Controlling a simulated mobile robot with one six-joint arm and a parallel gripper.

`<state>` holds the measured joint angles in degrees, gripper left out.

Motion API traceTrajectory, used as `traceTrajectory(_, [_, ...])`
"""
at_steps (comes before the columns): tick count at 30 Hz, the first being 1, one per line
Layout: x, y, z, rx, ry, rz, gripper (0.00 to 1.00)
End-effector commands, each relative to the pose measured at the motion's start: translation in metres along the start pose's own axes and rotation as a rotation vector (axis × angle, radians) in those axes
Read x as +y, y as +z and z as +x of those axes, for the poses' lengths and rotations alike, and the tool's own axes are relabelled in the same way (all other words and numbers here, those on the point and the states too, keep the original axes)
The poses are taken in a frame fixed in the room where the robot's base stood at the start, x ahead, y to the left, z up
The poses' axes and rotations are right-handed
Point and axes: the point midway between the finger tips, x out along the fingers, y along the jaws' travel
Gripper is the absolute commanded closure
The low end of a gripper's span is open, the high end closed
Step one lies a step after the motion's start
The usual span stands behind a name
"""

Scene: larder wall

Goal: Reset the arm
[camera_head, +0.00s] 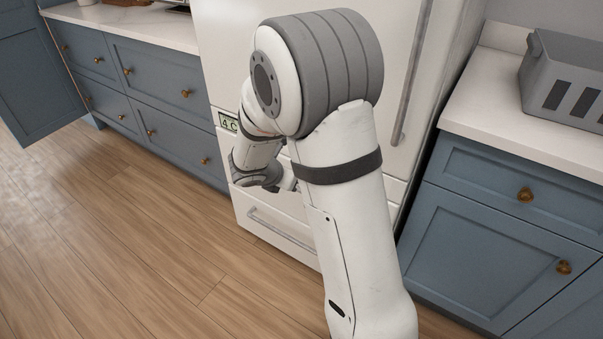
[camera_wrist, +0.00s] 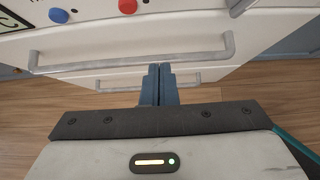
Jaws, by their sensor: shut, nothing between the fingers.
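My gripper (camera_wrist: 158,72) shows in the wrist view with its two dark blue-grey fingers together and nothing between them. It points toward the white fridge's lower drawers. In the head view my arm rises in front of the fridge (camera_head: 225,50) and bends down toward its lower front. The fingertips are hidden there behind my arm. A drawer handle (camera_wrist: 205,56) runs behind the fingertips in the wrist view. I cannot tell whether the fingers touch it.
Blue drawers (camera_head: 150,75) stand left of the fridge and a blue cabinet (camera_head: 480,235) stands right. A grey basket (camera_head: 560,65) sits on the right counter (camera_head: 500,100). Blue (camera_wrist: 58,15) and red (camera_wrist: 128,6) round pieces are on the fridge front. Wooden floor (camera_head: 120,240) at the left is clear.

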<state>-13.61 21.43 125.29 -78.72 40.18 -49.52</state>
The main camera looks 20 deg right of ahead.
Motion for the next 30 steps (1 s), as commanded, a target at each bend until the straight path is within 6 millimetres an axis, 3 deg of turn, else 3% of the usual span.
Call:
traceTrajectory(1, [0.0,0.002,-0.012,0.0,0.002,0.0,1.0])
traceTrajectory(4, [0.001,0.001,-0.025,0.001,0.002,0.0,1.0])
traceTrajectory(13, [-0.001,0.001,-0.038,0.003,-0.002,0.008,1.0])
traceTrajectory(17, [-0.018,0.022,-0.058,0.021,-0.03,0.139,1.0])
traceTrajectory(20, [-0.048,0.05,-0.093,0.058,-0.083,0.382,1.0])
traceTrajectory(24, [-0.1,0.085,-0.157,0.137,-0.191,0.85,1.0])
traceTrajectory(30, [-0.156,0.108,-0.249,0.277,-0.365,1.504,1.0])
